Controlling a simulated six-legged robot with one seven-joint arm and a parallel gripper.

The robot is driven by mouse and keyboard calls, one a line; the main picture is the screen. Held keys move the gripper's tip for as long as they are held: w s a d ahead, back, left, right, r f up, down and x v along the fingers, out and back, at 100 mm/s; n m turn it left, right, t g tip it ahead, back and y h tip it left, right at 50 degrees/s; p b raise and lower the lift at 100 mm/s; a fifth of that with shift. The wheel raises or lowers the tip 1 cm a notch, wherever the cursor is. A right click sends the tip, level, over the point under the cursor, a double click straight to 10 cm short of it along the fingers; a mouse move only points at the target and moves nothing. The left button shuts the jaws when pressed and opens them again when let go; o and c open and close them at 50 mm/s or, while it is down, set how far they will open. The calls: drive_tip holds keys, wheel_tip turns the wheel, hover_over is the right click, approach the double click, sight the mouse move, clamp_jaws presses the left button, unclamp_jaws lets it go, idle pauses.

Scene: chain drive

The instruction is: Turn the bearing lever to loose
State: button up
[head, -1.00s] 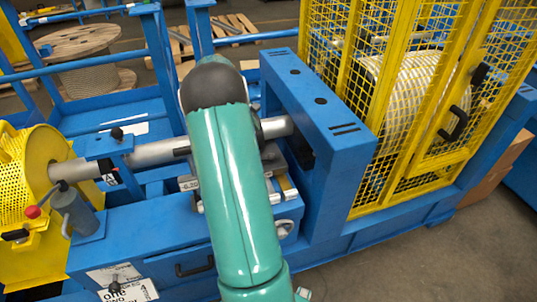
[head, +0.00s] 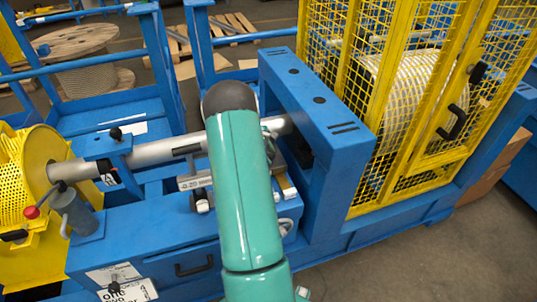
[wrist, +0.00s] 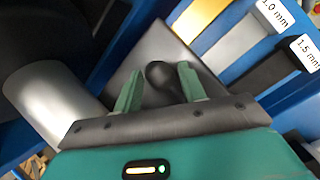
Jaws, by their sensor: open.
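In the wrist view, a dark rounded knob (wrist: 163,75), which looks like the end of the bearing lever, stands over a grey block (wrist: 150,50). My gripper (wrist: 159,82) is open, with one green finger on each side of the knob. The knob is nearer the right finger; I cannot tell whether they touch. No loose or tight marking is readable. In the head view my arm hides the gripper and this knob. The grey shaft (head: 155,153) runs beside the block and also shows in the wrist view (wrist: 45,95).
Strips labelled 1.0 mm (wrist: 240,38) and 1.5 mm (wrist: 262,78) lie right of the gripper. A blue frame (head: 335,115) and yellow mesh cage (head: 390,110) stand right of my arm. A red-knobbed lever (head: 32,212) and yellow guard (head: 20,175) are at left.

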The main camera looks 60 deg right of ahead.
clamp_jaws()
